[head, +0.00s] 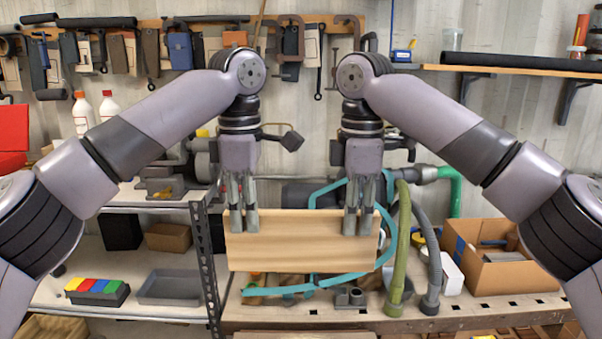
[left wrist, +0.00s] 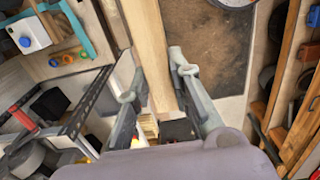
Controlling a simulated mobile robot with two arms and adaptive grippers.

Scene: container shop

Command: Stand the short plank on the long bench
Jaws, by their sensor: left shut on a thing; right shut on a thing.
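The short plank (head: 300,245) is pale wood, held level on its long edge with its broad face toward me. My left gripper (head: 244,222) is shut on its top edge near the left end. My right gripper (head: 357,222) is shut on the top edge near the right end. In the left wrist view the plank (left wrist: 147,40) runs as a pale strip between the fingers of the left gripper (left wrist: 155,84). The long bench (head: 480,308) spans the lower right, and the plank hides part of it. Bench items show below the plank's lower edge; I cannot tell the gap.
Teal tubing (head: 350,276) loops behind and below the plank. A green hose (head: 402,240) and a grey hose (head: 434,260) stand just right of it. A cardboard box (head: 495,265) sits on the bench's right. A metal shelf (head: 120,305) stands at left.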

